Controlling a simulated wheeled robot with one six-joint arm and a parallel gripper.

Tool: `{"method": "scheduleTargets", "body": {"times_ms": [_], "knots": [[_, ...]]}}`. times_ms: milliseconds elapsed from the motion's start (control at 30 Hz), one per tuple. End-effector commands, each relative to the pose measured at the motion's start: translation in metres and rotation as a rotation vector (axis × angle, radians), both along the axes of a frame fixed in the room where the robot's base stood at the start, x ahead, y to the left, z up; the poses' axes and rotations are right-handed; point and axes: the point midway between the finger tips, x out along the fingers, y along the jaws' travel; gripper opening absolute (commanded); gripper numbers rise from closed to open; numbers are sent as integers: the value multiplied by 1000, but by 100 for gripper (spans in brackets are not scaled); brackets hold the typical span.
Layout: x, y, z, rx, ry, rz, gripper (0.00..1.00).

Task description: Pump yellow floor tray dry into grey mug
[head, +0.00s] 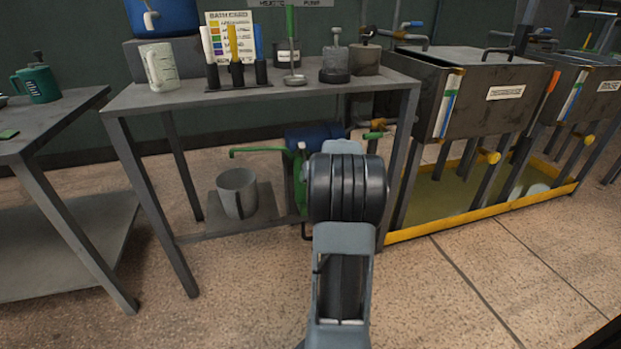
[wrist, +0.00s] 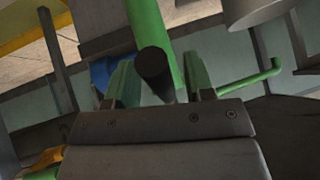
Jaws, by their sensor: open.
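The grey mug (head: 238,192) stands upright on the low shelf under the bench; part of it shows at the top right of the wrist view (wrist: 256,10). A green pump (head: 300,180) stands beside it, its thin spout (head: 258,151) reaching left above the mug. The yellow floor tray (head: 470,219) lies under the tanks at the right, with murky yellowish liquid in it. In the wrist view my gripper (wrist: 158,82) is open, with a dark round-ended bar (wrist: 155,68), apparently the pump handle, between its fingers. My arm hides the gripper in the head view.
The bench top (head: 215,97) above holds a clear jug (head: 159,67), pens in a rack and jars. Bench legs stand close around the low shelf (head: 195,232). A blue cylinder (head: 315,136) lies behind the pump. Open floor lies in front.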

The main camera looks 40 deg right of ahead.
Motion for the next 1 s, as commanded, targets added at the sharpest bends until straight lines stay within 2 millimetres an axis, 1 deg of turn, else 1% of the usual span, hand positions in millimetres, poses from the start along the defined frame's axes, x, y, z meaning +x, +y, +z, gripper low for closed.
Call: {"method": "scheduleTargets", "body": {"times_ms": [167,400,600,800,1000], "knots": [[-14,3,19,-2,-2,-2,48],[-47,10,57,-3,-3,-2,48],[-71,16,82,-2,-2,-2,48],[-85,19,97,-2,-1,0,48],[-90,21,100,-1,0,1,48]]}}
